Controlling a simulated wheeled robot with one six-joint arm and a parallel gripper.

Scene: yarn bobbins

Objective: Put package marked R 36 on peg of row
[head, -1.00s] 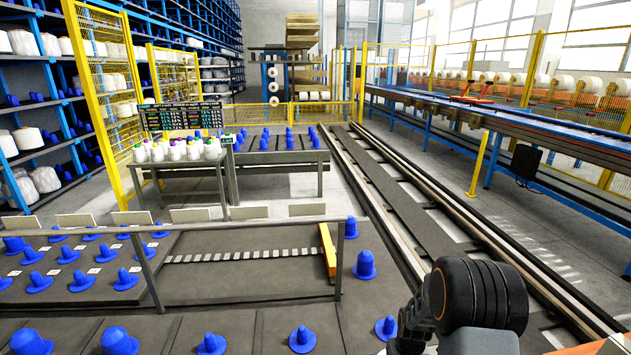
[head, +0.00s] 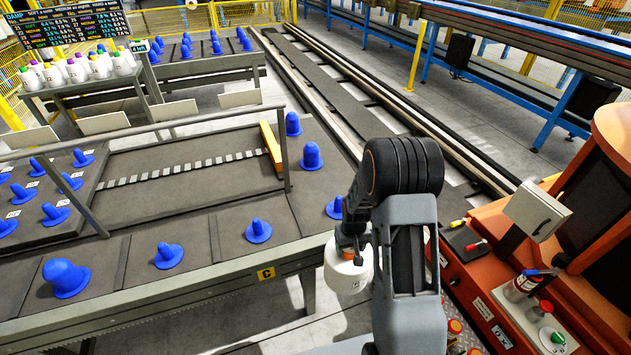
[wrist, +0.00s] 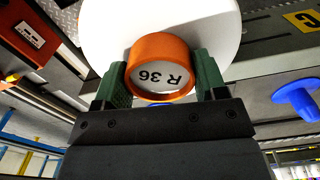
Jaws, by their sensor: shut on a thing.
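My gripper (wrist: 160,92) is shut on the package marked R 36 (wrist: 205,22), a white bobbin with an orange tube end. The mark reads upside down inside the orange ring in the wrist view. Blue pegs stand on the dark table; the front row includes a peg (head: 258,231), another peg (head: 168,255) and a larger peg (head: 66,278). One blue peg (wrist: 298,100) shows at the right of the wrist view.
A yellow C label (head: 266,273) marks the table's front edge. A metal rail (head: 140,128) crosses above the table. An orange machine with a control panel (head: 537,210) stands close on the right. Floor rails (head: 350,90) run behind. White bobbins (head: 75,70) stand on a far table.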

